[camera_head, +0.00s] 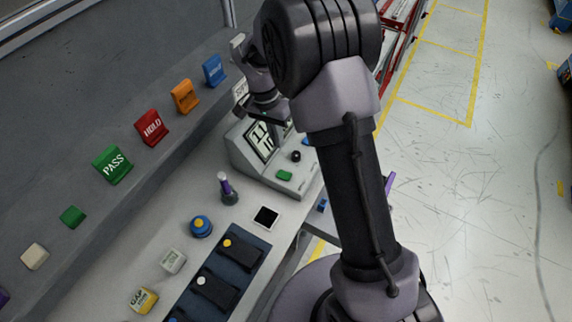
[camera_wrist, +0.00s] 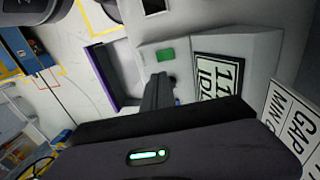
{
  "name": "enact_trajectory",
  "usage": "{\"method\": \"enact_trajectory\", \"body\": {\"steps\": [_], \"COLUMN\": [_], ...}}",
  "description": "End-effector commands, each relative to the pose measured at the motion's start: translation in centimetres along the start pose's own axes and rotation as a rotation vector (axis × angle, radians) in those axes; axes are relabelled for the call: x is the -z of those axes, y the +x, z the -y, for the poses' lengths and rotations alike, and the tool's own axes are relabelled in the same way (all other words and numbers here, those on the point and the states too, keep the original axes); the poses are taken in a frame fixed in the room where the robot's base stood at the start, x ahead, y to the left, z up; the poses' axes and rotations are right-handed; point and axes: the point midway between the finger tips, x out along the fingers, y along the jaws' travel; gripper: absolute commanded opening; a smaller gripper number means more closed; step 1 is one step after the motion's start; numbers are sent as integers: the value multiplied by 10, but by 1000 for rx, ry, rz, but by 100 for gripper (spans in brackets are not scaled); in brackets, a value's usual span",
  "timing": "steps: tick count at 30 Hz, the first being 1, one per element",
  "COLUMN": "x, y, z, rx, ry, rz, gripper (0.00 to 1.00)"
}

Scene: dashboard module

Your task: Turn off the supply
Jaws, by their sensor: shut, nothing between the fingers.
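The supply (camera_head: 246,158) is a grey sloped box on the bench, with a lit display (camera_head: 260,141), a green button (camera_head: 284,175) and a black knob (camera_head: 296,156). In the wrist view the supply (camera_wrist: 262,50) shows its display (camera_wrist: 220,76), partly covered by my gripper, and the green button (camera_wrist: 165,55). My gripper (camera_wrist: 160,82) is shut and empty, its fingers over the supply's front face just below the green button in the picture. I cannot tell whether they touch it. The knob is mostly hidden behind the fingers there. In the head view my arm hides part of the supply.
A purple-topped tool (camera_head: 226,188), a blue button with a yellow ring (camera_head: 201,226) and a dark tray (camera_head: 206,300) share the bench. A "GAP MIN" card (camera_wrist: 291,115) stands beside the supply.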

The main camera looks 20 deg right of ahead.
Motion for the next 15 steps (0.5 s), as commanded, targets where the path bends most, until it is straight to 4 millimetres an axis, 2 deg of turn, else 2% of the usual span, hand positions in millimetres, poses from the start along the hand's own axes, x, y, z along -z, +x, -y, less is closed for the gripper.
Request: {"method": "enact_trajectory", "body": {"steps": [5, 15], "x": [0, 0], "y": [12, 85], "z": [0, 0], "rx": [-1, -1], "ry": [1, 0], "rz": [2, 2], "gripper": [0, 0]}}
